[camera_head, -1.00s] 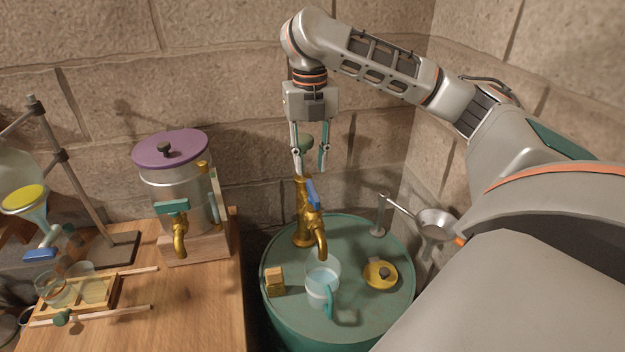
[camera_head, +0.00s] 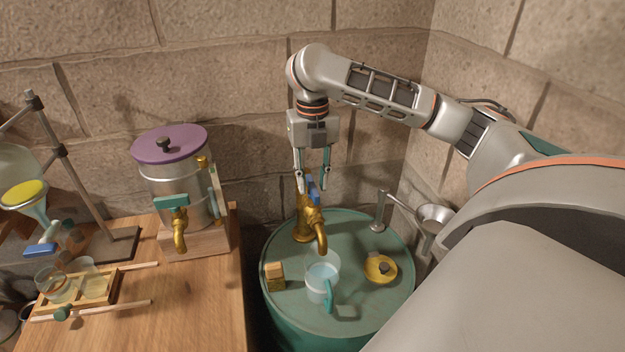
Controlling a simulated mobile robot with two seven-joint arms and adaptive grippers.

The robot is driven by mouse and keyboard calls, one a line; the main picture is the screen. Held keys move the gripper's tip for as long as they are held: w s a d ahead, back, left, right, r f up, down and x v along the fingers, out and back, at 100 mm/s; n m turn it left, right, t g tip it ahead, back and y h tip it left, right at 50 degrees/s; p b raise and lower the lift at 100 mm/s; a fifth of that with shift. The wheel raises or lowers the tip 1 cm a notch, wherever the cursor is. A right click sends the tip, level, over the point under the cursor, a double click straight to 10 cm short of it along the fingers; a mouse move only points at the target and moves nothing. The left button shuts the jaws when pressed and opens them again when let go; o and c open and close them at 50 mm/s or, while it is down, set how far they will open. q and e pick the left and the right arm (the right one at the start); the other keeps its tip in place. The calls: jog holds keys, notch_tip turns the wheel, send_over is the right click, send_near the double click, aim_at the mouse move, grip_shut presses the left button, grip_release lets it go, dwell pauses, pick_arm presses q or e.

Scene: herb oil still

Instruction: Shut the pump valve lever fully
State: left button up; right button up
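The brass pump (camera_head: 303,228) stands on the green drum (camera_head: 347,232), with its spout pointing to the front. Its blue valve lever (camera_head: 313,191) sits at the top of the pump. My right gripper (camera_head: 312,188) points straight down over the pump top, its two fingers apart, with the lever between or just behind the fingertips. I cannot tell whether the fingers touch the lever. A clear jug (camera_head: 320,279) with a teal handle stands below the spout and holds some liquid. My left gripper is not in view.
On the drum are a small wooden block (camera_head: 275,277), a yellow round cap (camera_head: 380,268) and a metal post (camera_head: 380,212). A funnel (camera_head: 434,216) hangs at the right. A wooden table (camera_head: 200,300) at the left holds a purple-lidded metal urn (camera_head: 172,180) and a glass rack (camera_head: 100,290).

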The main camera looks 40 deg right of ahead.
grip_shut()
dwell(0.3)
jog(key=m, duration=0.3)
jog(key=shift+m, duration=0.4)
jog(key=m, duration=0.3)
jog(key=shift+m, duration=0.4)
jog(key=m, duration=1)
jog(key=shift+m, duration=0.5)
